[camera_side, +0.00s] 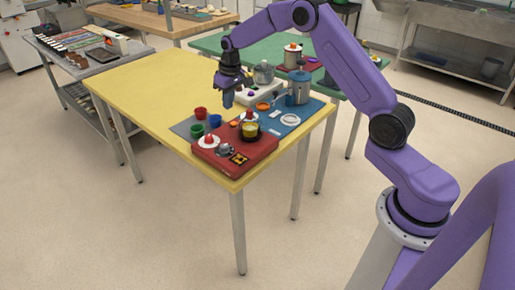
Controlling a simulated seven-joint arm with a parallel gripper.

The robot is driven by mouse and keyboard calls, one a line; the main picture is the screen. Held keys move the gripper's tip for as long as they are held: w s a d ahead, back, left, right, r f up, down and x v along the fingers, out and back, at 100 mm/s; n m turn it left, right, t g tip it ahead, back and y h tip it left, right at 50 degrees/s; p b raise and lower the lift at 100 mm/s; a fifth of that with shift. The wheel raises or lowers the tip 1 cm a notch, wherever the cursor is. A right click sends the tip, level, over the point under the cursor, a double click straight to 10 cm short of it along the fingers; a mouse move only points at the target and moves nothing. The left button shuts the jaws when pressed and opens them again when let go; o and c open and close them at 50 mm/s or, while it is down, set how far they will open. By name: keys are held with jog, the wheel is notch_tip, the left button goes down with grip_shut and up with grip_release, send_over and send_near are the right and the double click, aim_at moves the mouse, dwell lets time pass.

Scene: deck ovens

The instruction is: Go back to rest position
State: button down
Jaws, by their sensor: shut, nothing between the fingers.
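My gripper (228,98) hangs at the end of my purple arm, pointing down above the yellow table (140,88). It is shut with nothing between its fingers. The fingertips look clear of the items below, but the exact height is hard to tell from this view.
On the table stand a red box-like base (230,165) with a yellow-topped pot (250,131), a blue mat (310,113) with a blue-grey pot (299,88), and red (200,113), blue (215,120) and green (197,131) cups. The table's left part is bare. A green table (208,44) stands behind.

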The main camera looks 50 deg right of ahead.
jog(key=s+a+r+n, duration=0.35)
jog(key=s+a, duration=0.45)
jog(key=s, duration=0.3)
jog(key=s+a+r+n, duration=0.3)
jog(key=s+a+r, duration=0.2)
jog(key=s+a, duration=0.45)
jog(key=s+d+n, duration=0.2)
jog(key=s+d, duration=0.1)
jog(key=s, duration=0.9)
jog(key=s+d+n+g, duration=0.1)
jog(key=s+d+n, duration=0.2)
jog(key=s, duration=1)
jog(key=shift+s, duration=0.15)
